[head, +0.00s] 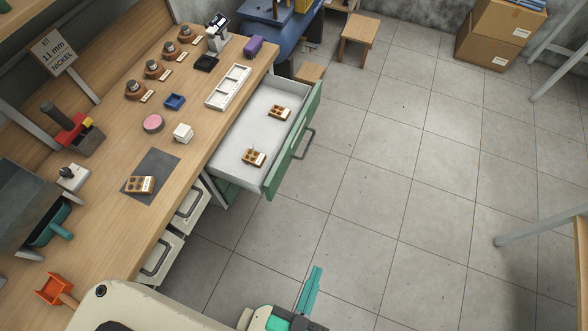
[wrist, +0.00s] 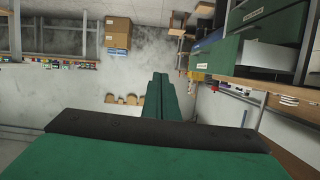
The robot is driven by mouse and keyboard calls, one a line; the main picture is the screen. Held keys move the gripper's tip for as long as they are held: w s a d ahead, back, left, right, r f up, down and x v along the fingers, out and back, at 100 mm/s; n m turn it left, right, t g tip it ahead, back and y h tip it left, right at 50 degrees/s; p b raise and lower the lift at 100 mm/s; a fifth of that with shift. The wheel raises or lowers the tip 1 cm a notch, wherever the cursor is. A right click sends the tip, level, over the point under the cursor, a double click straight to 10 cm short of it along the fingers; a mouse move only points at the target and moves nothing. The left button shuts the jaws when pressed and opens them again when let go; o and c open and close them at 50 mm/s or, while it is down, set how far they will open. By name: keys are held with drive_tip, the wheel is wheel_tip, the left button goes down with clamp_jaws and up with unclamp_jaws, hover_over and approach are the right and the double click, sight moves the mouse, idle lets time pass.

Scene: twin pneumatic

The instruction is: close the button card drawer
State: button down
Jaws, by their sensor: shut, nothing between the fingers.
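The button card drawer (head: 292,143) is pulled out from under the workbench. It has a green front with a grey bar handle (head: 304,144) and a pale interior. Two button cards lie inside, one nearer (head: 254,158) and one farther (head: 280,112). My gripper (head: 316,275) is at the bottom of the head view, over the floor, apart from the drawer and in front of it toward the viewer. Its teal fingers are together and empty. The fingers also show pressed together in the wrist view (wrist: 160,85).
The workbench (head: 110,215) runs along the left, with another button card (head: 140,184) on a dark mat. Two pale drawers (head: 160,258) sit under its near part. Floor right of the drawer is clear. A stool (head: 359,32) and cardboard boxes (head: 500,30) stand at the back.

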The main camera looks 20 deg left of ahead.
drive_tip(key=w+a+f+m+g+y, duration=0.1)
drive_tip(key=w+a+f+m+g, duration=0.15)
drive_tip(key=f, duration=0.55)
drive_tip(key=w+a+f+m+g+y, duration=0.1)
drive_tip(key=w+a+f+g+y, duration=0.2)
drive_tip(key=f, duration=0.6)
drive_tip(key=w+a+f+m+g, duration=0.1)
drive_tip(key=w+a+f+m, duration=0.1)
drive_tip(key=w+f, duration=0.45)
drive_tip(key=w+a+f+g+y, duration=0.2)
drive_tip(key=w+a+y, duration=0.3)
drive_tip(key=w, duration=0.2)
drive_tip(key=w+d+r+n+g+y, duration=0.2)
drive_tip(key=w+d+r+n+y, duration=0.1)
drive_tip(key=r, duration=0.5)
drive_tip(key=w+d+r+n+g+y, duration=0.3)
drive_tip(key=d+r+y, duration=0.3)
drive_tip(key=r, duration=0.2)
drive_tip(key=shift+w+d+r+g, duration=0.25)
drive_tip(key=shift+w+g, duration=0.1)
drive_tip(key=shift+w, duration=0.15)
drive_tip(key=shift+a, duration=0.1)
drive_tip(key=shift+a, duration=0.4)
drive_tip(key=shift+a, duration=0.35)
